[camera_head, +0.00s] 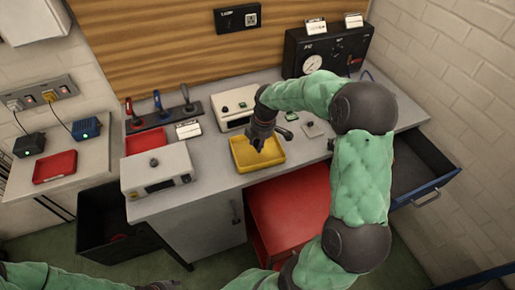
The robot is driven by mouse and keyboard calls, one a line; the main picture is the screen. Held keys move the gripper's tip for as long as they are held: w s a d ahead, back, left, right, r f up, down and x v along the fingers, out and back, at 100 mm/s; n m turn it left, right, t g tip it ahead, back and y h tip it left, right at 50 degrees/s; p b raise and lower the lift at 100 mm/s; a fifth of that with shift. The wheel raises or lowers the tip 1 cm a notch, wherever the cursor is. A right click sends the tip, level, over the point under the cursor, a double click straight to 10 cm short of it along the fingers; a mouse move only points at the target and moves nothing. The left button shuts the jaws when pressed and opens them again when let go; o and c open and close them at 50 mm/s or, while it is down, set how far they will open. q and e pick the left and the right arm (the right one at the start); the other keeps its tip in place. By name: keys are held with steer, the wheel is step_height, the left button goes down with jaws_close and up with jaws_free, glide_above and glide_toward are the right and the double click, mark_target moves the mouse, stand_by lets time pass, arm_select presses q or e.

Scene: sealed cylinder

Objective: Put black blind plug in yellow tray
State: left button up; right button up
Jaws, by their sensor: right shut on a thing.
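The yellow tray (272,164) sits on the grey bench near its front edge. My right arm reaches in from the right, and my right gripper (258,147) points down over the tray. It is shut on a small dark thing, taken as the black blind plug, which is hard to make out against the dark fingers. I cannot tell whether it touches the tray floor. My left arm lies along the bottom left edge, with a dark end (163,285) cut off by the frame; its fingers are not clear.
A white box with a knob (158,170) stands left of the tray, and a white device (237,104) behind it. A black gauge panel (328,50) stands at the back. A red tray (145,138) lies at left. An open blue drawer (425,196) juts out at right.

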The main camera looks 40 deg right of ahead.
steer(key=shift+w+f+b, duration=0.15)
steer(key=shift+f+b, duration=0.15)
steer(key=shift+f, duration=0.65)
steer(key=shift+w+f+b, duration=0.15)
steer(key=shift+f+b, duration=0.15)
steer(key=shift+f, duration=0.65)
steer(key=shift+f, duration=0.15)
steer(key=o, duration=1.1)
steer(key=shift+c, duration=0.2)
steer(key=r+p, duration=0.1)
steer(key=r, duration=0.3)
steer(key=s+r+p, duration=0.1)
steer(key=r, duration=0.3)
steer(key=s+r+p, duration=0.1)
steer(key=r, duration=0.3)
steer(key=shift+d+r, duration=0.1)
steer(key=shift+d, duration=0.1)
